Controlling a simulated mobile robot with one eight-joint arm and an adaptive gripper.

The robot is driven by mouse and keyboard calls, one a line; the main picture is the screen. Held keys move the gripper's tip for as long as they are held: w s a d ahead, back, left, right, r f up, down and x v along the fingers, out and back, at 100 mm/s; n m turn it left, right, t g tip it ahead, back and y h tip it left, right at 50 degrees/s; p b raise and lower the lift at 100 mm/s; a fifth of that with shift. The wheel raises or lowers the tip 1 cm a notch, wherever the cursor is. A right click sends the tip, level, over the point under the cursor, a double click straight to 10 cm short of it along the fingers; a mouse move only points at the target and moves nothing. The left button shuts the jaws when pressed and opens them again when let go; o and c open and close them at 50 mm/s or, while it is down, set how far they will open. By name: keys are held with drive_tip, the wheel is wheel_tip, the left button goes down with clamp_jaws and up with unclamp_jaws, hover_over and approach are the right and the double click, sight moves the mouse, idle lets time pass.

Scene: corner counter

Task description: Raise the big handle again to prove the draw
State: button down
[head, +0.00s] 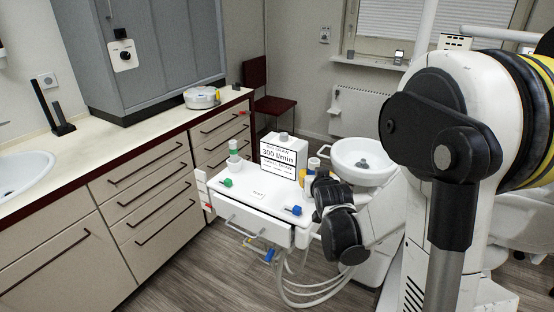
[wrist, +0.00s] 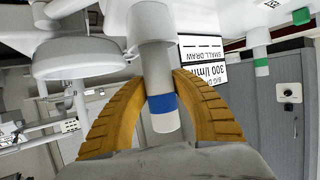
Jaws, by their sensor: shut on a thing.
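The big handle, a white cylinder with a blue band (wrist: 162,103), stands between my fingers in the wrist view. My gripper (wrist: 155,78) is shut on it, with a tan ribbed finger on each side. In the head view my gripper (head: 314,166) is at the right back of the white cart (head: 250,190), and its dark body and my arm hide most of the handle. A sign (head: 280,156) beside it reads 300 l/min; the wrist view shows it upside down (wrist: 203,62). A green-banded white handle (head: 234,150) stands upright at the cart's left.
Green (head: 227,182) and blue (head: 296,210) knobs sit on the cart top. A front rail (head: 240,228) and hanging hoses (head: 290,285) are below. A white basin (head: 362,150) stands close behind my gripper. Drawers and a counter (head: 120,160) line the left; floor shows between.

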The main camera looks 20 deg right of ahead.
drive_tip(key=shift+f+b, duration=1.1)
drive_tip(key=shift+f, duration=0.2)
drive_tip(key=c, duration=1)
unclamp_jaws()
drive_tip(key=v, duration=1.2)
drive_tip(key=s+a+n+g+y, duration=0.3)
drive_tip(key=s+a+g+y, duration=0.1)
drive_tip(key=s+a, duration=1)
drive_tip(key=s+g, duration=0.1)
drive_tip(key=s, duration=0.2)
drive_tip(key=shift+a+f+n+g, duration=0.3)
drive_tip(key=shift+a+g, duration=0.1)
